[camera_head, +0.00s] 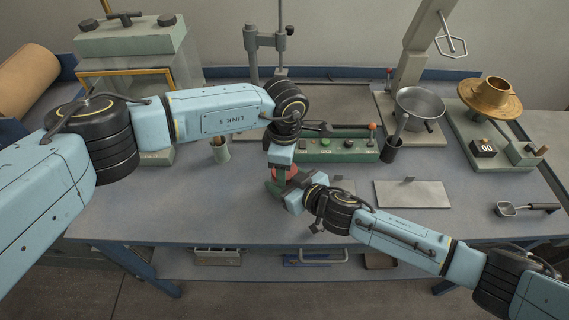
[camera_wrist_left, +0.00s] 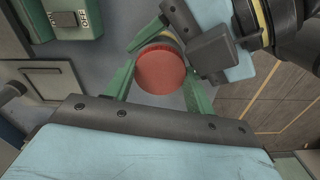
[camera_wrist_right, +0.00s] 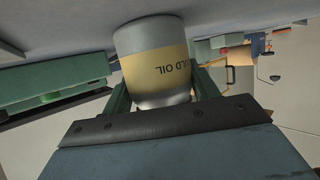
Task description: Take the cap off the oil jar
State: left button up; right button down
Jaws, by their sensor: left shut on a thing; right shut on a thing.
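My left gripper (camera_wrist_left: 160,85), pointing down from above, is shut on the cap with a green finger on each side. My right gripper (camera_wrist_right: 160,92) is shut on the jar's body from the side, low in front of the left one. In the head view both grippers hide most of the jar.
Behind the jar is a green control box (camera_head: 345,149) with knobs. A dark cup (camera_head: 391,152) and a pale plate (camera_head: 411,194) are to the right, and a ladle (camera_head: 520,209) lies farther right. A small green cup (camera_head: 221,150) stands left. The bench's front left is clear.

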pick_arm(q)
jog(key=o, duration=1.1)
jog(key=shift+r, duration=0.1)
